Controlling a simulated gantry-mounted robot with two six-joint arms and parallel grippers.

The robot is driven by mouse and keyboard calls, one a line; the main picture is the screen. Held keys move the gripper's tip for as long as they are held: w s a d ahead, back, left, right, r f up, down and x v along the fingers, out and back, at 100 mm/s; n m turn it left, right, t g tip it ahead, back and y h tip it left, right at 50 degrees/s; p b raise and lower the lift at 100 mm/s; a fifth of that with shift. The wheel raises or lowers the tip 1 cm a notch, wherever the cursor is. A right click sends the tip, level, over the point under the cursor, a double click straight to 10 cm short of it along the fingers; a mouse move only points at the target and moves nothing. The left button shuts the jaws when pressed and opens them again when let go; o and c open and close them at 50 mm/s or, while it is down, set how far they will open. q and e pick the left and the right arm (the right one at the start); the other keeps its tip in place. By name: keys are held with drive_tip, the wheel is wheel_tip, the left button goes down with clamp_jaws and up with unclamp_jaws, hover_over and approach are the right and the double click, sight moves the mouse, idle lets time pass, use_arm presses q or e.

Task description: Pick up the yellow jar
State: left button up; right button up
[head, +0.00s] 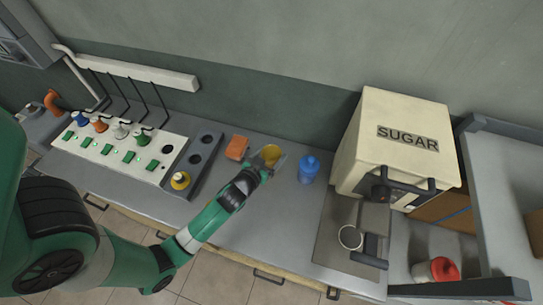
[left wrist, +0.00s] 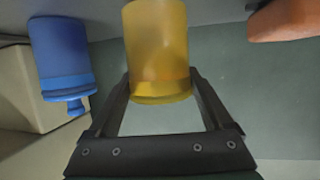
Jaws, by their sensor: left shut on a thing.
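The yellow jar (head: 271,153) is at the middle of the counter in the head view, between an orange block and a blue bottle. My left gripper (head: 266,160) reaches it from the front left and is shut on it. In the left wrist view the jar (left wrist: 158,45) sits between the two dark fingers, one on each side, and its far end is cut off by the top edge. I cannot tell whether it touches the counter. My right gripper is not in view.
The blue bottle (head: 309,169) stands just right of the jar, and the orange block (head: 237,147) lies just left. A white panel (head: 115,145) with green switches is at left. The counter's front middle (head: 265,215) is clear.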

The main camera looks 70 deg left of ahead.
use_arm(q)
drive_tip(key=s+d+r+p, duration=0.3)
drive_tip(key=s+d+r, duration=0.5)
drive_tip(key=s+r, duration=0.3)
drive_tip(key=shift+d+r+p, duration=0.3)
drive_tip(key=shift+r+p, duration=0.05)
drive_tip(key=shift+r, duration=0.15)
